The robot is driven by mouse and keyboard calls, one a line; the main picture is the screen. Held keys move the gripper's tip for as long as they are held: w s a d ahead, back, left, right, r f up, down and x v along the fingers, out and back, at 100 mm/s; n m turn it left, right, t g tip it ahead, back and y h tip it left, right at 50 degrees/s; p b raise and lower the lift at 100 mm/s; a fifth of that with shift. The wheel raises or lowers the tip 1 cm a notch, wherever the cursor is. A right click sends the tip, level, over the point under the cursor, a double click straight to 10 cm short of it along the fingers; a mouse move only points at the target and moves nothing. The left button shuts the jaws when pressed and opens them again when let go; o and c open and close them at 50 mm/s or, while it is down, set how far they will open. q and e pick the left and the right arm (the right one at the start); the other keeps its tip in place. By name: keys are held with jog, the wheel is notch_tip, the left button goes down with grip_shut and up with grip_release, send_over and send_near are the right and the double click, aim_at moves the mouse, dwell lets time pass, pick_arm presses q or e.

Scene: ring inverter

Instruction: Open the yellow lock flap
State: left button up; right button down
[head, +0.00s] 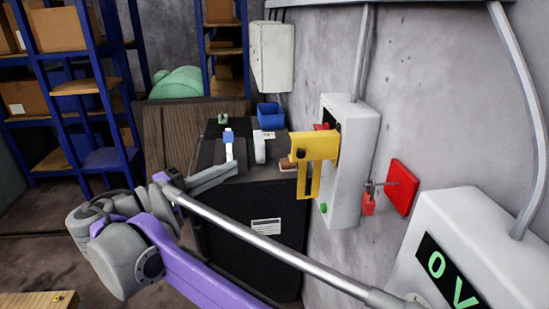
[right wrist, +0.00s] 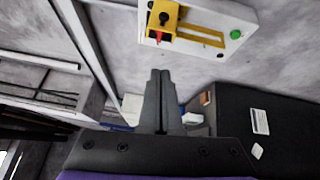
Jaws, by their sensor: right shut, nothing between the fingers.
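The yellow lock flap (head: 318,147) sits on the front of a pale grey switch box (head: 350,150) on the right wall. It has a black knob and a slotted lower arm that hangs down over the box face. It also shows at the top of the right wrist view (right wrist: 192,32), turned sideways, with a red part by the knob. My right gripper (head: 237,167) is shut and empty, to the left of the flap and apart from it. Its closed fingers (right wrist: 160,73) show below the flap in the right wrist view. My left gripper is not in view.
A long metal rod (head: 280,250) crosses the foreground. A black cabinet (head: 255,215) stands behind my gripper, with a blue bin (head: 270,115) and small items on top. A red plate with a handle (head: 402,187) and a display box (head: 480,240) are on the right wall.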

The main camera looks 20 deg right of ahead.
aim_at(297, 156)
jog(key=d, duration=1.1)
jog(key=shift+s+d+r, duration=0.25)
jog(key=shift+d+r, duration=0.05)
jog(key=shift+s+d+r+n+t+y+p, duration=0.15)
jog(key=shift+s+n+t+y+p, duration=0.15)
jog(key=shift+s+t, duration=0.25)
jog(key=shift+s+d+f+n+t+y+p, duration=0.1)
jog(key=shift+s+n+t+p, duration=0.1)
jog(key=shift+s+n+t, duration=0.3)
jog(key=shift+s+d+p, duration=0.2)
jog(key=shift+s+p, duration=0.15)
jog(key=shift+s, duration=0.35)
